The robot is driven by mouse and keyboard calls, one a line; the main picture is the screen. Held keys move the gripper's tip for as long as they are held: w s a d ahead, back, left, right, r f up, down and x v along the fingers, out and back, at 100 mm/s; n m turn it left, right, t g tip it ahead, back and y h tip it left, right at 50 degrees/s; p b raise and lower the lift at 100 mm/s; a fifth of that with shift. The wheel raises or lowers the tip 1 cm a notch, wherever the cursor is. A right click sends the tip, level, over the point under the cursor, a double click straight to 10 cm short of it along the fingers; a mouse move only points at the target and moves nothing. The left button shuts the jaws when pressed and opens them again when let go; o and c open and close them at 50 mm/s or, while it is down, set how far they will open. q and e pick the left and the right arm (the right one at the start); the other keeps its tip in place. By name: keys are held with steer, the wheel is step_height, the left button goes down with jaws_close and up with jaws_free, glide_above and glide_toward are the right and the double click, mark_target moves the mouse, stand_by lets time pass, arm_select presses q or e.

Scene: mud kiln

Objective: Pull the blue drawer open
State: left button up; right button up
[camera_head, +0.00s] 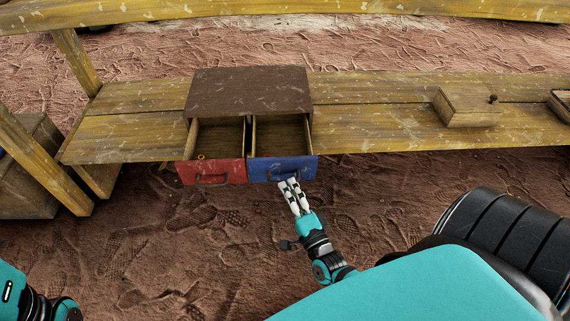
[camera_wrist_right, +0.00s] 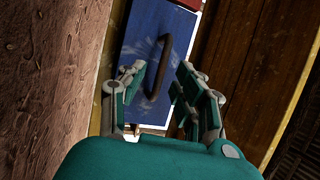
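A brown cabinet (camera_head: 248,92) on the bench holds two drawers side by side, both pulled out. The blue drawer (camera_head: 262,172), on the right, is open, and its inside looks empty. Its dark handle (camera_wrist_right: 157,68) shows on the blue front in the right wrist view. My right gripper (camera_head: 288,184) is at the blue front, just below it in the head view. In the wrist view its fingers (camera_wrist_right: 158,84) are apart, with the lower part of the handle between them; I cannot tell whether they touch it. My left gripper is out of view; only part of that arm shows.
The red drawer (camera_head: 211,173) beside the blue one is also open, with a small yellow thing (camera_head: 201,156) inside. A wooden box (camera_head: 467,105) with a knob stands farther right on the bench (camera_head: 370,128). Bare reddish ground (camera_head: 130,250) lies in front of the bench.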

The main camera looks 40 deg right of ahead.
steer(key=shift+v, duration=2.15)
